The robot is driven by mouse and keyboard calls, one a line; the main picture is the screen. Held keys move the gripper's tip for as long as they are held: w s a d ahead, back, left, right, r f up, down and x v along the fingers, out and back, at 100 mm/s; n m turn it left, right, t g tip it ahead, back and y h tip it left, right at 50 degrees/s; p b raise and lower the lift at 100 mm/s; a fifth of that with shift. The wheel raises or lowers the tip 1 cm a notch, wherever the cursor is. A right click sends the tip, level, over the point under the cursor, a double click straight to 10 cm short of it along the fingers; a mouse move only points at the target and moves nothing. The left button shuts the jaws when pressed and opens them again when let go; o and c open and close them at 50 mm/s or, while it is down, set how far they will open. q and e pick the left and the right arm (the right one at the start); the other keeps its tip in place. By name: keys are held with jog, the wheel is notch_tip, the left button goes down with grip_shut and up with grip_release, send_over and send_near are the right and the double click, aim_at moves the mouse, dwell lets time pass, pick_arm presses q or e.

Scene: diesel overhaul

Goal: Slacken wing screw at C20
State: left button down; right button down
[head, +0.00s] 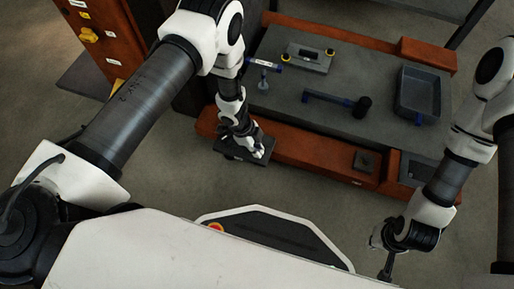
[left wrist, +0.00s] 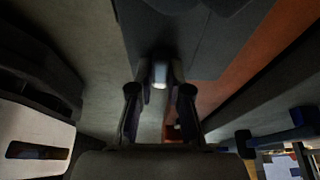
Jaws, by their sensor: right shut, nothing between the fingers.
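My left gripper (head: 256,148) is low over a dark plate (head: 232,152) at the front left of the workbench. In the left wrist view its two fingers (left wrist: 159,98) are apart. A small pale, rounded piece (left wrist: 160,74) shows between and just beyond them, with a gap on each side. I cannot tell whether it is the wing screw, and no C20 label is readable. A yellow knob-like piece (head: 88,35) sits on the orange cabinet (head: 108,55) at the upper left. My right gripper (head: 388,268) is shut and empty, low at the right, away from the bench.
The grey bench top (head: 290,120) has an orange frame. Clear floor lies between the bench and my base.

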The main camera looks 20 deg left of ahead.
pick_arm(q)
jog(key=n+p, duration=0.1)
jog(key=n+t+p, duration=0.1)
jog(key=n+p, duration=0.1)
jog(key=shift+s+r, duration=0.1)
jog(key=shift+r, duration=0.2)
jog(key=shift+f+n+t+p, duration=0.1)
jog(key=shift+n+t+p, duration=0.2)
jog(key=shift+n, duration=0.4)
jog(key=shift+f, duration=0.2)
